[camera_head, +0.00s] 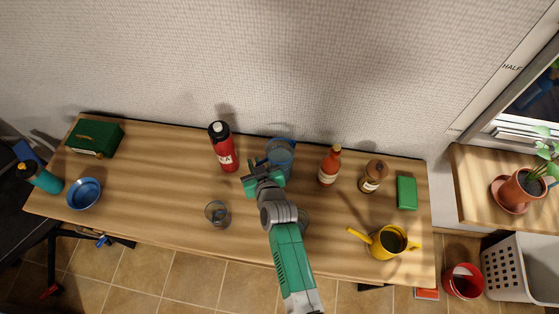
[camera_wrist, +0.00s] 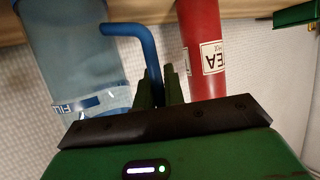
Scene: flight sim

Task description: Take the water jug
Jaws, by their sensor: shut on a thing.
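The water jug (camera_head: 280,154) is a clear blue pitcher near the back of the wooden table, close to the wall. In the wrist view the jug (camera_wrist: 78,60) fills the left side, with a printed band and a solid blue handle (camera_wrist: 130,30). My gripper (camera_head: 264,180) is at the jug's near-left side. In the wrist view its fingers (camera_wrist: 160,88) are closed around the upright part of the handle. My arm hides part of the jug in the head view. I cannot tell whether the jug's base touches the table.
A red tea flask (camera_head: 223,148) stands just left of the jug. A clear glass (camera_head: 216,212) is at front left; another beside my arm is partly hidden. An orange bottle (camera_head: 330,166), a brown jar (camera_head: 373,176) and a yellow watering can (camera_head: 388,241) are at right.

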